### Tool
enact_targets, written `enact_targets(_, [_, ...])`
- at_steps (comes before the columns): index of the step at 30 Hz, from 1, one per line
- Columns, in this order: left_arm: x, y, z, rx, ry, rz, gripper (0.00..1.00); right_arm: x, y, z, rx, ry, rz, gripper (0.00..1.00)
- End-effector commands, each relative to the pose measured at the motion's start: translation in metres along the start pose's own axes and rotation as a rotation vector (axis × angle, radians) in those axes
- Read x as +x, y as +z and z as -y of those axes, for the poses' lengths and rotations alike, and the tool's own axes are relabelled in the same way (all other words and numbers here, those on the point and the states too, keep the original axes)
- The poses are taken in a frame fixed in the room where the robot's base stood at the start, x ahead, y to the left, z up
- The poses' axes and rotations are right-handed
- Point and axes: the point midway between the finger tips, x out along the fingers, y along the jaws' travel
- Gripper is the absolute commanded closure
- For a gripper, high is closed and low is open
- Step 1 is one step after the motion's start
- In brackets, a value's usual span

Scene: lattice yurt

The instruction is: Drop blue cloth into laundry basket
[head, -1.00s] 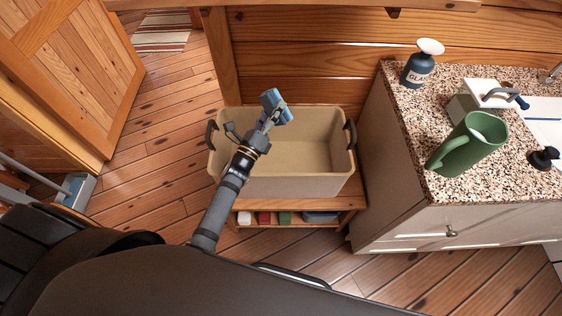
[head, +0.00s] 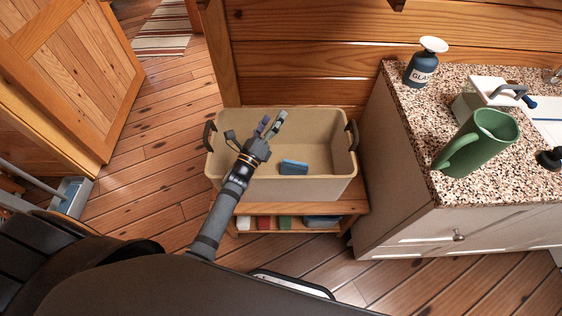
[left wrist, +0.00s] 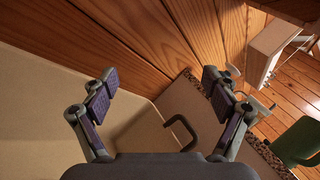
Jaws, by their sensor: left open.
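The blue cloth (head: 293,167) lies folded on the floor of the beige laundry basket (head: 325,188), near its front wall in the head view. The basket has dark handles at both ends and stands on a low wooden bench. My left gripper (head: 270,125) is open and empty above the left part of the basket, apart from the cloth. In the left wrist view the open fingers (left wrist: 158,88) have nothing between them, and the basket's inner wall (left wrist: 40,110) shows below. The cloth is not seen in that view. My right gripper is not in view.
Folded items lie on the bench's lower shelf (head: 290,224). A wooden wall rises behind the basket. Open floor lies to the left.

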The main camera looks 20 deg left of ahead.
Motion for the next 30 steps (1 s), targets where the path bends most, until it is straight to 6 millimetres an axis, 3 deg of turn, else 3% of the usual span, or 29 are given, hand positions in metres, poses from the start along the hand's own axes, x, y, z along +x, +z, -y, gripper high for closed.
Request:
enact_targets(5, [-0.013,-0.001,-0.001,0.000,0.003,-0.002,0.13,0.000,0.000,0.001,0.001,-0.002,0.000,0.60])
enact_targets(12, [-0.071,-0.001,-0.001,0.000,0.003,-0.005,0.13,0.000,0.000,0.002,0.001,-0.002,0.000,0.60])
enact_targets(18, [-0.108,-0.001,-0.001,0.000,0.001,-0.003,0.13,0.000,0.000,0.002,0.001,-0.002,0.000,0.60])
enact_targets(23, [-0.120,0.000,0.000,0.000,0.001,-0.001,0.13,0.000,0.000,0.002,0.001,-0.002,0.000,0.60])
enact_targets(30, [-0.120,0.000,0.000,0.000,0.000,0.000,0.13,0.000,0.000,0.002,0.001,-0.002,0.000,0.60])
